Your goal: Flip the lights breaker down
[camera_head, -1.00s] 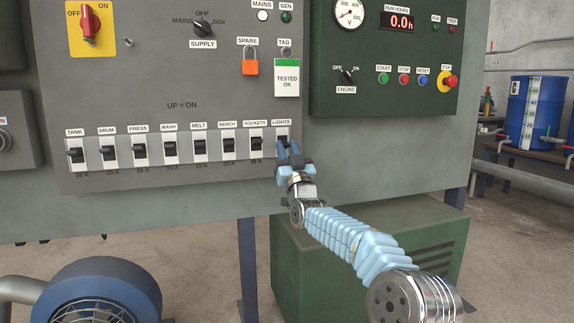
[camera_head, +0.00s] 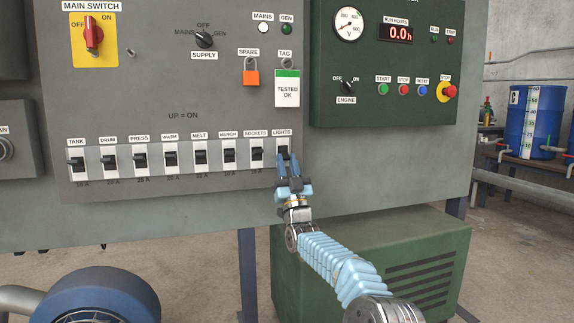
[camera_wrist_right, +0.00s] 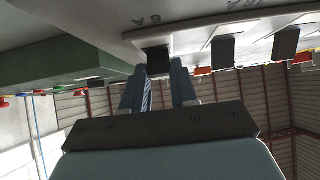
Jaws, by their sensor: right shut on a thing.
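The lights breaker (camera_head: 283,145) is the last on the right in a row of labelled breakers on the grey panel. It is a white block with a black lever, under the LIGHTS label (camera_head: 281,133). My right gripper (camera_head: 288,162) is at it from below, its two blue fingers covering the lower part. In the right wrist view, the black lever (camera_wrist_right: 157,58) sits between the tips of the fingers (camera_wrist_right: 159,76), which are shut on it. The fingers hide whether the lever is up or down. My left gripper is not in view.
The sockets breaker (camera_head: 257,154) is close on the left. Above are an orange padlock (camera_head: 251,77) and a TESTED OK tag (camera_head: 287,90). The green engine panel (camera_head: 330,105) stands to the right. A green cabinet (camera_head: 400,230) is below my right arm.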

